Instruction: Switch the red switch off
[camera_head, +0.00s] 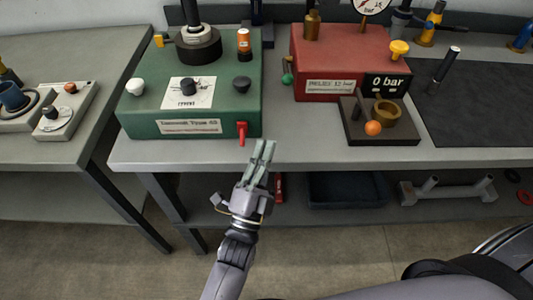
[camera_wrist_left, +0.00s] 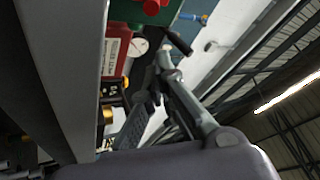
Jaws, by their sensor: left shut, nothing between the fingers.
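The red switch (camera_head: 242,132) is a small lever on the lower right of the green box's (camera_head: 215,106) front, its lever pointing down. My left gripper (camera_head: 265,148) is shut and empty. In the head view its fingertips appear just below and right of the switch, in front of the bench edge. I see no clear contact with the switch. The fingers also show in the left wrist view (camera_wrist_left: 165,62), where a red part on a green surface (camera_wrist_left: 152,6) is cut off by the top edge; I cannot tell if it is the switch. My right gripper is not in view.
A red box (camera_head: 325,88) with a gauge stands right of the green box, with a dark stand (camera_head: 380,132) before it. The grey bench edge (camera_head: 330,160) lies close to my left gripper. A second bench (camera_head: 60,150) is at left. A lower shelf holds a dark tray (camera_head: 345,190).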

